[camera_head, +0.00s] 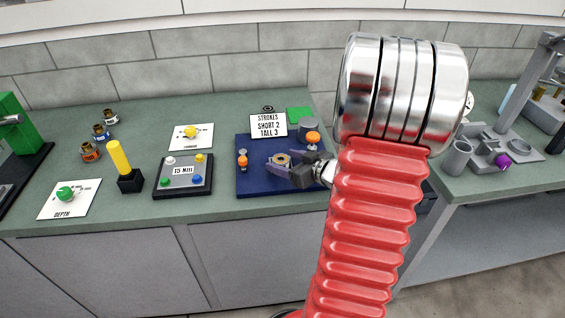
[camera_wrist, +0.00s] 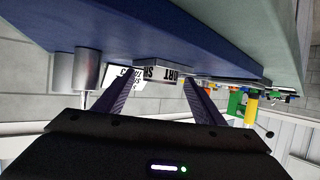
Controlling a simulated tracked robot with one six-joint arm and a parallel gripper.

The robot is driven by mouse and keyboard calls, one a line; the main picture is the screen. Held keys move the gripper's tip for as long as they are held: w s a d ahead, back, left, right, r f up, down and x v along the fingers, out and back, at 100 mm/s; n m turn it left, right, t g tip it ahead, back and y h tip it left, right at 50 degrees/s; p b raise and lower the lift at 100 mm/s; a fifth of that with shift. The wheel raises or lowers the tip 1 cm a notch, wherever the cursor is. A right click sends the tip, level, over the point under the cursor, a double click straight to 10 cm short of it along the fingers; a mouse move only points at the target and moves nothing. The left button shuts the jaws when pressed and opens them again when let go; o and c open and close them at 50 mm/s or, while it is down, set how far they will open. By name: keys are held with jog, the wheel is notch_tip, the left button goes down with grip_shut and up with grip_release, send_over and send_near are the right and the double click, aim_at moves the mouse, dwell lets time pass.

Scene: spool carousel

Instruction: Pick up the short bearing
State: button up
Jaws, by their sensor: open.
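The short bearing (camera_head: 281,159), a small piece with a brass-coloured ring, is on the blue board (camera_head: 252,187) in the head view. My gripper (camera_head: 283,163) comes in from the right, with its dark fingers spread around the bearing. In the wrist view, which looks upside down, a pale grey block with part of the word SHORT (camera_wrist: 161,72) shows between the tips of my open gripper (camera_wrist: 158,83). The fingers appear apart from it. The bearing's lower part is hidden in the head view.
An orange-topped post (camera_head: 242,159), an orange knob (camera_head: 312,137) and a grey cylinder (camera_head: 308,126) stand close by on the board. The strokes sign (camera_head: 268,126) stands behind. A grey button box (camera_head: 183,190) lies left. The board's front strip is clear.

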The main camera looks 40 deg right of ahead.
aim_at(285, 162)
dwell(0.4)
jog(key=c, duration=1.5)
jog(key=shift+o, duration=0.2)
jog(key=shift+r, duration=0.2)
notch_tip(285, 162, up, 10)
jog(key=shift+f, duration=0.15)
